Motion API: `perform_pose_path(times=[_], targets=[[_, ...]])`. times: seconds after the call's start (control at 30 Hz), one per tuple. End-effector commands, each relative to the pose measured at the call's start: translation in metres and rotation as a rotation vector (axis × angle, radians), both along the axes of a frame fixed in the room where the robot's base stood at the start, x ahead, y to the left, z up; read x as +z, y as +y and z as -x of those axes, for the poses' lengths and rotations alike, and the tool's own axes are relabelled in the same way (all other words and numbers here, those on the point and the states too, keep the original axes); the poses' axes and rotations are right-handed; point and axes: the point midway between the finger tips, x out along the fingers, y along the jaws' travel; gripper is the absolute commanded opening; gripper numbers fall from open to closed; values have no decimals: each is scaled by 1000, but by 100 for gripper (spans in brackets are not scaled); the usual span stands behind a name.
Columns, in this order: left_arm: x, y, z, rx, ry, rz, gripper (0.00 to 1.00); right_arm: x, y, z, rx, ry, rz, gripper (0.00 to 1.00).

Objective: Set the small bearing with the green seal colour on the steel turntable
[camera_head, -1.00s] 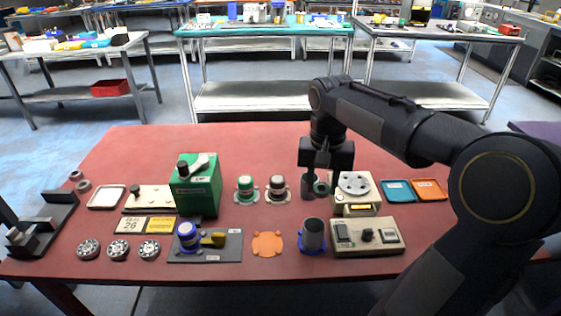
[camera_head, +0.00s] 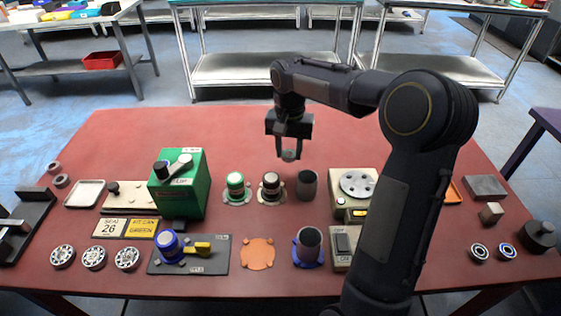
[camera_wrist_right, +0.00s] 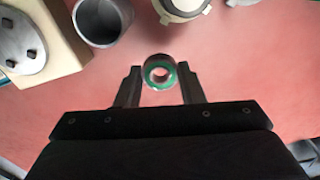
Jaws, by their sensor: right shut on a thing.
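My right gripper (camera_head: 290,150) is shut on a small ring-shaped bearing (camera_head: 289,156) and holds it above the table, behind the row of cups. In the right wrist view the bearing (camera_wrist_right: 159,73) shows a green seal around its bore, between the two fingertips (camera_wrist_right: 160,88). The steel turntable (camera_head: 357,184) is a round grey disc with small studs on a beige base, to the right of the gripper in the head view. It shows in the upper left corner of the right wrist view (camera_wrist_right: 20,42), with nothing lying on it. My left gripper is not in view.
A grey cup (camera_head: 307,185) stands between gripper and turntable. Green-topped (camera_head: 236,186) and dark-topped (camera_head: 270,186) pots stand left of it. A green box (camera_head: 180,185) is further left. Large bearings (camera_head: 95,257) lie front left. My right arm hides part of the table's right side.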

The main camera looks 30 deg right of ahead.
Motion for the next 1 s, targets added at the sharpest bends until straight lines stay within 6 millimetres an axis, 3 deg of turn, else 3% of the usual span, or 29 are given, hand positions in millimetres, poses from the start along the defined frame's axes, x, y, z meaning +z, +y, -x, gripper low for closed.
perform_pose_path(times=[0.1, 0.2, 0.37, 0.6, 0.97, 1.0], targets=[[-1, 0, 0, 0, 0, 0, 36, -18, 3, -13, 0, 1, -1, 12], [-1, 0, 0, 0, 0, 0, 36, -23, 4, -19, -1, -2, 1, 12], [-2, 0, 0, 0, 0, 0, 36, -32, 6, -25, -1, 0, 0, 12], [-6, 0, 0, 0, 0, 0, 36, -64, 7, -28, -1, 1, 1, 12], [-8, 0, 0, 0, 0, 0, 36, -69, 7, -28, -1, -2, 1, 12], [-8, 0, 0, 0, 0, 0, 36, -69, 7, -28, 0, -2, 1, 36]])
